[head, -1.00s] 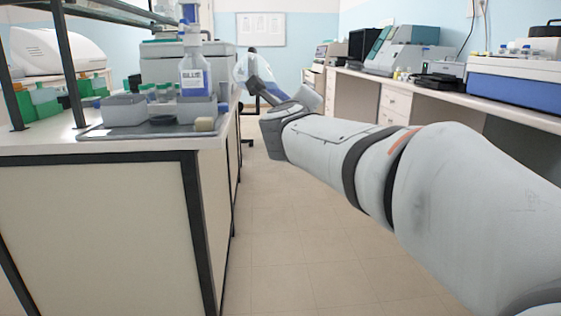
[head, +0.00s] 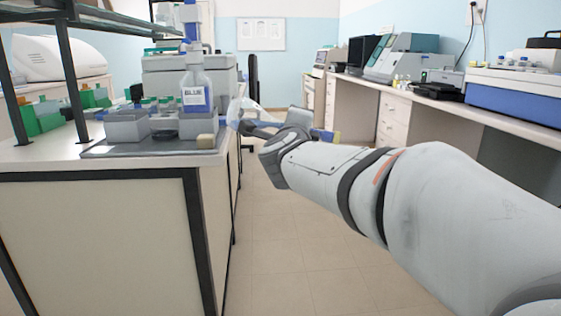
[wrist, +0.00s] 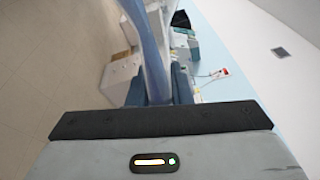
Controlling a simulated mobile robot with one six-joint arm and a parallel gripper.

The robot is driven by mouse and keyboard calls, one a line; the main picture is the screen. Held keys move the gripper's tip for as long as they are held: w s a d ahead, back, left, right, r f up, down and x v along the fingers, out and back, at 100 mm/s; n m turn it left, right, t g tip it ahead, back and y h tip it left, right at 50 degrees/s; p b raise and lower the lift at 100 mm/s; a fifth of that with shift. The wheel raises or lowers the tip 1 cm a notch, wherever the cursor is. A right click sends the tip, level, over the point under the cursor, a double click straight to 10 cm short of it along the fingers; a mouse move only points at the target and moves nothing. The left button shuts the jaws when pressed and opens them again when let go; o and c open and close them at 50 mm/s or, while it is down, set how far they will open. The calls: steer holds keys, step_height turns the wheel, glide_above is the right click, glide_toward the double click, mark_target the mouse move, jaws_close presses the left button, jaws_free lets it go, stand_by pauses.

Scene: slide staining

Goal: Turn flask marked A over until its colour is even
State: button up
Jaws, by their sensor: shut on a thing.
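My gripper (head: 255,127) is shut on a flask (head: 236,108), held over the aisle just off the bench's right edge. In the head view the flask is small, clear to pale blue and tilted over, partly hidden by my arm. In the wrist view my gripper (wrist: 157,92) has its two dark fingers on either side of the flask (wrist: 150,45), which shows as a translucent blue strip running up out of the picture. No mark A can be read on it. Whether its colour is even cannot be told.
A bottle labelled BLUE (head: 195,95) stands on the left bench, close to the held flask. The aisle floor (head: 275,225) is clear. Instruments line the right bench (head: 480,113).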

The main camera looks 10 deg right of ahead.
steer(key=n+p, duration=1.6)
steer(key=n, duration=0.4)
steer(key=shift+n+p, duration=0.3)
steer(key=shift+p, duration=0.05)
